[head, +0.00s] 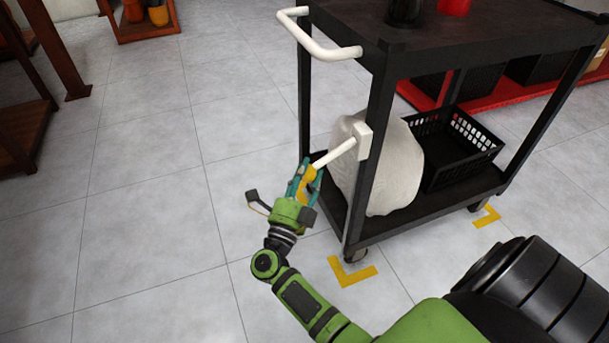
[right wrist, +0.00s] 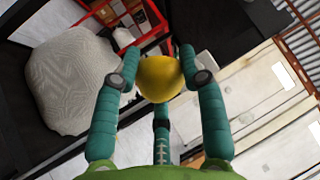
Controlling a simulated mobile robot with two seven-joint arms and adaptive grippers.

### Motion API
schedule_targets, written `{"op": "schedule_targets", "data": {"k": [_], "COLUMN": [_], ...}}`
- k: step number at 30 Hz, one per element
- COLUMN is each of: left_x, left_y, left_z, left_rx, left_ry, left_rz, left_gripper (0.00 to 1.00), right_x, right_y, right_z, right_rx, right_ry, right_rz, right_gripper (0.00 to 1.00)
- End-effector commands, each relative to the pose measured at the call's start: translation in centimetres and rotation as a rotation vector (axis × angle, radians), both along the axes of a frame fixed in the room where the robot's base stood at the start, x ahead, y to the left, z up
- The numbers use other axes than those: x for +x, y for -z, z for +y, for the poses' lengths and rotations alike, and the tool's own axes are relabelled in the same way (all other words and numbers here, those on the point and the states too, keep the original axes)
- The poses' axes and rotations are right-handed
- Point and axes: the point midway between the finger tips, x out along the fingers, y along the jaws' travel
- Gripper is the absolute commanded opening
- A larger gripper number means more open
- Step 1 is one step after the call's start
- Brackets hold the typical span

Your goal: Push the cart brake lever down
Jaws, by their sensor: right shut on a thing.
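The cart (head: 440,45) is black with a white push handle (head: 320,48) at its near left end. The brake lever (head: 334,154) is a white rod on a white block fixed to the cart's corner post. It slopes down and to the left and ends in a yellow knob (head: 311,174). My right gripper (head: 305,172) is shut on this knob. In the right wrist view the yellow knob (right wrist: 160,78) sits between the teal fingers (right wrist: 156,70). The white rod is mostly hidden there. My left gripper is not in view.
A white wrapped sack (head: 385,170) and a black basket (head: 465,145) stand on the cart's lower shelf, the sack close behind the lever. Yellow corner marks (head: 352,272) lie on the tiled floor. The floor left of the cart is clear.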

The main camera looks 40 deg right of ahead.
Motion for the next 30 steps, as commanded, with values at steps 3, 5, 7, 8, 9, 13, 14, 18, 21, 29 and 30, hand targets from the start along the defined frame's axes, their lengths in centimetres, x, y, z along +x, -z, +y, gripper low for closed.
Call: {"op": "schedule_targets", "data": {"k": [3, 5, 7, 8, 9, 13, 14, 18, 21, 29, 30], "left_x": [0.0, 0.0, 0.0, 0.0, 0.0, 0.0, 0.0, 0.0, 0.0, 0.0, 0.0], "left_y": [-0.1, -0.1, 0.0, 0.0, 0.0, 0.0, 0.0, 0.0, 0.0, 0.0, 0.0], "left_z": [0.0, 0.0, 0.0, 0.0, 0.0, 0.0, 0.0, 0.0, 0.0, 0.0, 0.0], "left_rx": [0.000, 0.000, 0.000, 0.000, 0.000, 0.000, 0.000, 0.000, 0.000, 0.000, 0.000], "left_ry": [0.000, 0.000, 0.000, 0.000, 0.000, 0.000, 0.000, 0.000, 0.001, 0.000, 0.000], "left_rz": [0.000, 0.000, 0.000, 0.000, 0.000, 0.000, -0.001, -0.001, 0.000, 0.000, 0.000], "left_gripper": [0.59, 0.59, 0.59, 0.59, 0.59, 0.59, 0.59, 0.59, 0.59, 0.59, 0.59], "right_x": [-0.3, -0.3, -0.3, -0.3, -0.3, -0.2, -0.2, -0.1, -0.3, -2.4, -2.8], "right_y": [0.0, 0.0, 0.1, 0.1, 0.1, 0.1, 0.1, 0.1, 0.2, 1.6, 1.8], "right_z": [-0.3, -0.3, -0.3, -0.3, -0.3, -0.2, -0.2, -0.1, 0.2, 3.3, 3.8], "right_rx": [-0.009, -0.008, -0.008, -0.008, -0.007, -0.005, -0.005, -0.003, -0.001, -0.001, 0.000], "right_ry": [0.012, 0.012, 0.012, 0.012, 0.012, 0.010, 0.008, 0.006, 0.005, 0.005, 0.006], "right_rz": [0.004, 0.005, 0.005, 0.006, 0.005, 0.005, 0.005, 0.004, 0.005, 0.008, 0.008], "right_gripper": [0.00, 0.00, 0.00, 0.46, 0.61, 0.66, 0.66, 0.66, 0.66, 0.66, 0.66]}}
